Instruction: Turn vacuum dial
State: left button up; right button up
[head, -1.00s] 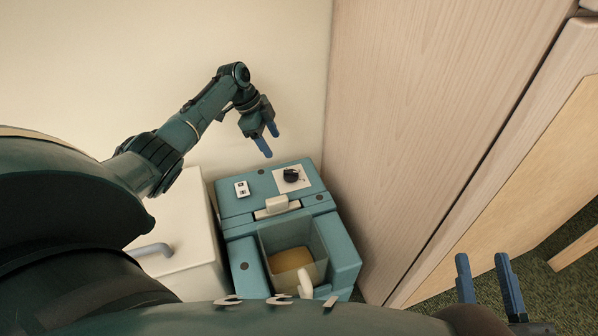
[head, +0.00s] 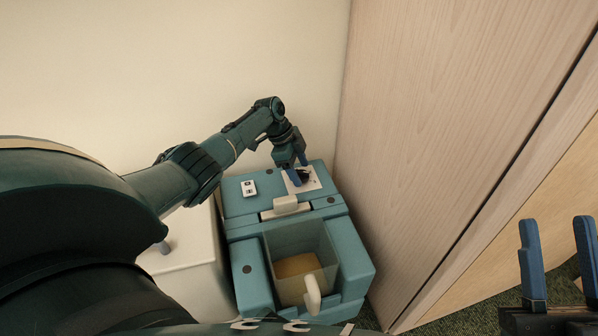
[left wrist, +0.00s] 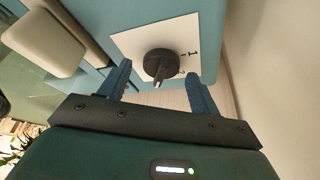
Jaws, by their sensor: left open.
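The vacuum (head: 240,206) is a teal box with a clear bin at its front, standing against the wall. Its black dial (left wrist: 160,65) sits on a white plate (left wrist: 196,40) with printed marks on the top face. In the head view the dial (head: 303,177) is partly hidden by my left gripper (head: 296,171). In the left wrist view the open blue fingers of my left gripper (left wrist: 157,88) stand on either side of the dial's near edge, with gaps showing. My right gripper (head: 558,245) is open and empty at the lower right, far from the vacuum.
A white cabinet (head: 190,270) stands left of the vacuum. A tall wooden panel (head: 440,130) rises close on its right. A white handle (head: 312,295) is on the bin, and a small switch plate (head: 248,188) is left of the dial.

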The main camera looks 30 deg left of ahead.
pick_arm(q)
jog(key=c, duration=1)
jog(key=shift+o, duration=0.2)
